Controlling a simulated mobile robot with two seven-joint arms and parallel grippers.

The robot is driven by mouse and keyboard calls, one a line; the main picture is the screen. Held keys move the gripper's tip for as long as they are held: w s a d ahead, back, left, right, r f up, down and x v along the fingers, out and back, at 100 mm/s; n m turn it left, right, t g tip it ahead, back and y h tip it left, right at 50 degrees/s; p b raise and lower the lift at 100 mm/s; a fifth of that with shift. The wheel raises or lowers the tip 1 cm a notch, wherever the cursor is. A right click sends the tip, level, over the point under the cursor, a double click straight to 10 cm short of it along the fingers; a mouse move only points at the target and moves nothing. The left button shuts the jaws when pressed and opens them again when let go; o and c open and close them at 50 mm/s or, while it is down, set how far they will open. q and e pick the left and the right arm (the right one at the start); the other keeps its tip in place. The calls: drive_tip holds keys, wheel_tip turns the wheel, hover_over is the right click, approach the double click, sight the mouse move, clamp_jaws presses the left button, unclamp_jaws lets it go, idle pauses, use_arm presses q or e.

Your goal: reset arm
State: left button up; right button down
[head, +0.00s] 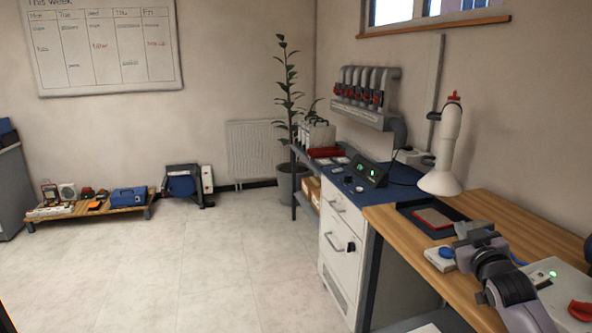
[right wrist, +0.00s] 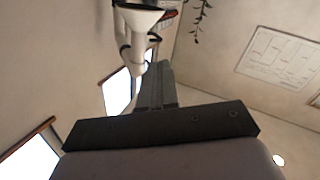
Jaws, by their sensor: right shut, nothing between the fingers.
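My right arm comes in from the lower right of the head view and reaches over the wooden bench (head: 395,222). My right gripper (head: 478,232) is above the bench, beside a dark tray (head: 412,211) with a reddish pad in it. In the right wrist view its fingers (right wrist: 155,88) are together, with nothing between them. That view looks up toward the walls and ceiling. My left gripper is in neither view.
A white cone-shaped hood (head: 440,180) stands behind the tray; a white hooded shape (right wrist: 138,18) shows beyond the fingers. A small white box with a blue button (head: 440,258) and a grey machine (head: 560,295) with a green light are near my arm. The floor (head: 190,270) at left is clear.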

drive_tip(key=s+a+f+g+y, duration=0.1)
drive_tip(key=s+a+f+g, duration=0.1)
drive_tip(key=s+a+f, duration=0.6)
drive_tip(key=s+a+f+g+y, duration=0.1)
drive_tip(key=s+f+g+y, duration=0.1)
drive_tip(key=s+f, duration=0.75)
drive_tip(key=s+a+f+g, duration=0.1)
drive_tip(key=s+a+f, duration=0.1)
drive_tip(key=s+f, duration=0.2)
drive_tip(key=s+a+f+g, duration=0.1)
drive_tip(key=s+a+f, duration=0.2)
drive_tip(key=s, duration=0.6)
drive_tip(key=s+a+f+g+y, duration=0.1)
drive_tip(key=s+a+f, duration=0.2)
drive_tip(key=s+f, duration=0.2)
drive_tip(key=s, duration=0.2)
drive_tip(key=shift+s, duration=0.3)
drive_tip(key=shift+s+d+f, duration=0.1)
